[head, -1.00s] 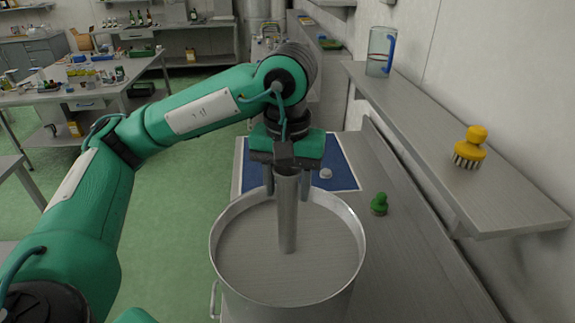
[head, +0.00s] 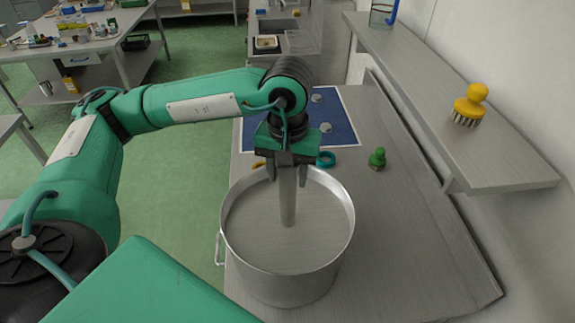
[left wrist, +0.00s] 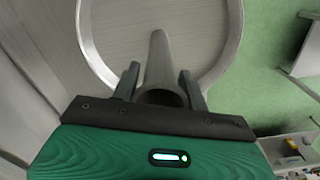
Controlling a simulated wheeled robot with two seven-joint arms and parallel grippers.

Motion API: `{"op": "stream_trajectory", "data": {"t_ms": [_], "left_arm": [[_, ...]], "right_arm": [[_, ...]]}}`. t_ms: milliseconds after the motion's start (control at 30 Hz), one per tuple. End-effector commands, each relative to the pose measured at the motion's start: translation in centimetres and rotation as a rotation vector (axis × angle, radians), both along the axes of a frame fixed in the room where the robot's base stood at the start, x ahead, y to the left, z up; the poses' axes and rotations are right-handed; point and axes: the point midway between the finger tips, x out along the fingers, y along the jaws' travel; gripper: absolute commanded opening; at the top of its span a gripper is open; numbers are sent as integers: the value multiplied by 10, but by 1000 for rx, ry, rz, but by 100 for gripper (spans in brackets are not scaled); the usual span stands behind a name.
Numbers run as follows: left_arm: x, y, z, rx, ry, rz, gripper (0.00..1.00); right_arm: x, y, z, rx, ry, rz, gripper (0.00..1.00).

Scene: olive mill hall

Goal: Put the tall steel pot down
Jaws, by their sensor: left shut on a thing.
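The tall steel pot (head: 290,283) is a wide, round, upright vessel with a side handle at its left. A grey upright post (head: 288,203) stands at its middle, and the pot's rim also shows in the left wrist view (left wrist: 233,40). My left gripper (head: 287,181) is above the pot with its fingers on either side of the post, shut on it. The pot is over the near part of the steel bench (head: 400,255), its handle out past the left edge. Its underside is hidden, so I cannot tell whether it touches the bench. My right gripper is not in view.
A blue mat (head: 343,118) lies behind the pot, with a teal ring (head: 325,159) near it. A small green knob-like item (head: 377,158) stands to the right. A wall shelf (head: 440,125) with a yellow brush (head: 470,105) overhangs the right. The bench right of the pot is clear.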

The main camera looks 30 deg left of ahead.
Motion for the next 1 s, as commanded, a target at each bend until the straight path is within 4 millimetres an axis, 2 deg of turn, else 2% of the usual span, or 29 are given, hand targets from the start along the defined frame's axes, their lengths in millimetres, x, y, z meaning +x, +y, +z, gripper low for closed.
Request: {"op": "stream_trajectory", "data": {"t_ms": [233, 267, 333, 367, 767, 867, 1000], "left_arm": [[1, 0, -2, -1, -3, 0, 0], [0, 0, -2, -1, 0, 0, 50], [0, 0, -2, 0, 0, 0, 64], [0, 0, -2, 0, 0, 0, 66], [0, 0, 3, 0, 0, 0, 66], [1, 0, 14, -2, -5, 1, 66], [1, -1, 41, -2, -7, -1, 66]], "right_arm": [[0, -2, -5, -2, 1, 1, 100], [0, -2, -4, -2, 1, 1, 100], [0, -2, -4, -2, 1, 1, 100], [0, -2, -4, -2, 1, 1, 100], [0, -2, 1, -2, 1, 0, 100], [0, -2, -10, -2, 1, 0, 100], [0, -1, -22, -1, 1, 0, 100]]}}
